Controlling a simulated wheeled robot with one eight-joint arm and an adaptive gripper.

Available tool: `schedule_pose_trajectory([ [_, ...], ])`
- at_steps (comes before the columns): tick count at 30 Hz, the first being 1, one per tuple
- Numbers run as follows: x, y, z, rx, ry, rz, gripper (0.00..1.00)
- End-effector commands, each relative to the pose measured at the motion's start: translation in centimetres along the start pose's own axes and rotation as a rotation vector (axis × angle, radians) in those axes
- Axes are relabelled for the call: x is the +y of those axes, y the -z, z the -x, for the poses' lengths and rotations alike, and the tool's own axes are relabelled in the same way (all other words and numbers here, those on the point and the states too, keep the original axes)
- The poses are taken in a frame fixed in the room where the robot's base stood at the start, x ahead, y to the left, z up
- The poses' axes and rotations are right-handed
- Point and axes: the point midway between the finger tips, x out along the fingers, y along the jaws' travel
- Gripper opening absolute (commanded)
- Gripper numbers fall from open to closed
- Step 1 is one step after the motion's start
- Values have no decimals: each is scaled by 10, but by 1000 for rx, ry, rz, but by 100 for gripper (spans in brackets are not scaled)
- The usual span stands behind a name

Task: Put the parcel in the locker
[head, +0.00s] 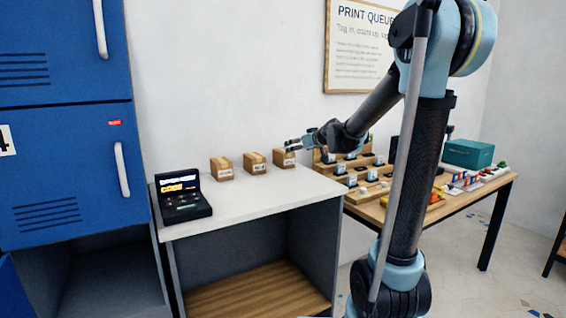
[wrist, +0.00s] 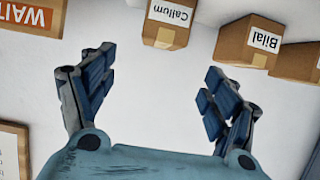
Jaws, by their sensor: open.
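Three small brown cardboard parcels stand in a row on a white counter: a left one (head: 221,168), a middle one (head: 255,163) and a right one (head: 284,159). In the wrist view one parcel (wrist: 168,14) is labelled "Callum", another (wrist: 248,42) "Bilal", and a third (wrist: 298,61) is cut off at the right edge. My gripper (head: 292,145) is open and empty, close to the right parcel. In the wrist view its spread fingers (wrist: 158,88) have bare white surface between them, with the Callum parcel beyond. Blue lockers (head: 72,185) stand at the left; an open compartment (head: 95,282) shows at the bottom.
A black keypad terminal (head: 181,203) with a lit screen sits at the counter's left end. A wooden table (head: 440,205) with stepped racks and a teal box (head: 468,153) stands at the right. An orange "WAIT" panel (wrist: 32,17) shows in the wrist view. The counter's front (head: 250,200) is clear.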

Motion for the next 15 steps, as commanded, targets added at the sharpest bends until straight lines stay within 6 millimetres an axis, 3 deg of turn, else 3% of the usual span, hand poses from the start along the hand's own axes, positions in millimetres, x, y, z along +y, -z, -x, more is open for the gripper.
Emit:
schedule_pose_trajectory([
  [15, -1, -1, -64, 0, 1, 0, 80],
])
